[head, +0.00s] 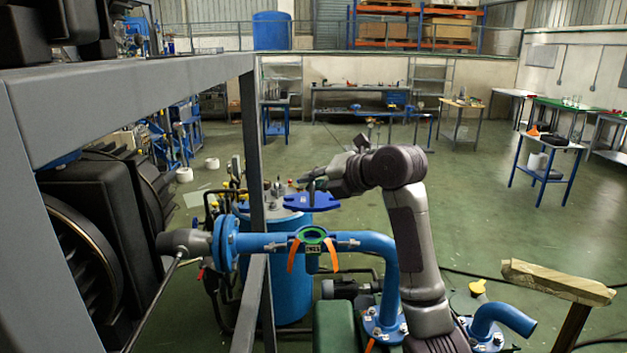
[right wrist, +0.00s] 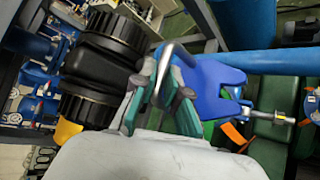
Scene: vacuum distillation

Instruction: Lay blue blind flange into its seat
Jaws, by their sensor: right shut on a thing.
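The blue blind flange (head: 313,203) is a flat blue plate with a metal bar handle. My right gripper (head: 317,184) is shut on that handle and holds the flange in the air. In the right wrist view the gripper (right wrist: 163,92) closes around the bent metal handle, with the blue flange (right wrist: 218,82) beside the fingers. The seat, a green ring (head: 312,234) on the blue pipe with orange straps hanging from it, shows below the flange in the head view. A visible gap separates flange and seat there. My left gripper is not in view.
A blue horizontal pipe (head: 265,242) runs through the seat and bends down at the right. A blue barrel (head: 291,290) stands behind it. A grey frame beam (head: 130,90) crosses the left side. A wooden-topped post (head: 555,282) stands at the lower right.

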